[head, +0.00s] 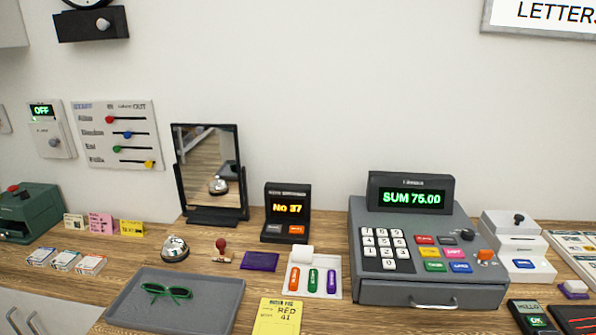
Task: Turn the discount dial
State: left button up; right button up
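No label that I can read says discount. The grey cash register (430,291) stands right of centre, and its green display (411,198) reads SUM 75.00. An orange knob (486,255) sits at the right of its sloped face, beside the coloured keys. A white wall box (49,121) at the far left has a display reading OFF and a round grey knob (54,143). A dark box at the top left also has a pale knob (103,24). I cannot tell which knob is the discount dial. Neither of my grippers is in view.

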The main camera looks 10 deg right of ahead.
aim_at(468, 235)
jog(key=z, duration=1.5)
jog(key=i+l+z, duration=0.2)
jog(key=z, duration=0.2)
jog(key=i+l+z, duration=0.15)
jog(key=z, duration=0.25)
jog(key=i, duration=0.05)
